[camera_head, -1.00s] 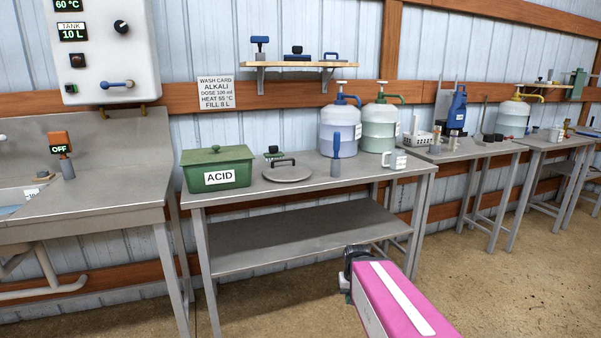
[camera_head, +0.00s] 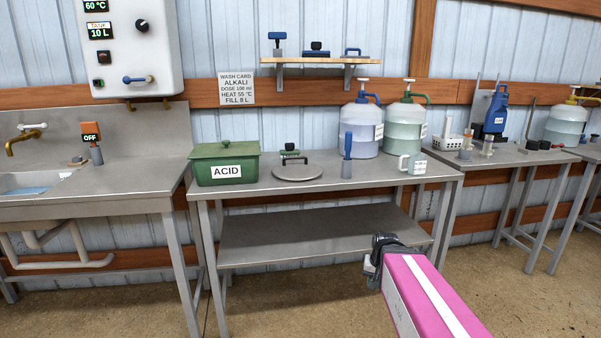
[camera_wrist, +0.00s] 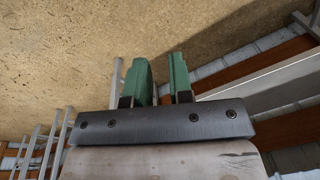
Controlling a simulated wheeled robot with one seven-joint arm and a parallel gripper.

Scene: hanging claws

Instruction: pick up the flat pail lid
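The flat pail lid (camera_head: 297,173) is a round grey disc with a black arched handle. It lies on the metal table (camera_head: 330,184) in the head view, just right of the green ACID box. My gripper (camera_head: 374,266) is in front of the table and below its top, well apart from the lid. In the wrist view my gripper (camera_wrist: 161,80) shows two green fingers with a gap between them and nothing held. The lid does not show in the wrist view.
The green ACID box (camera_head: 224,163) stands left of the lid. A blue-handled tool (camera_head: 347,155) and a white jug (camera_head: 414,163) stand to its right. Two large jugs (camera_head: 361,129) are behind. The lower shelf (camera_head: 310,230) is bare.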

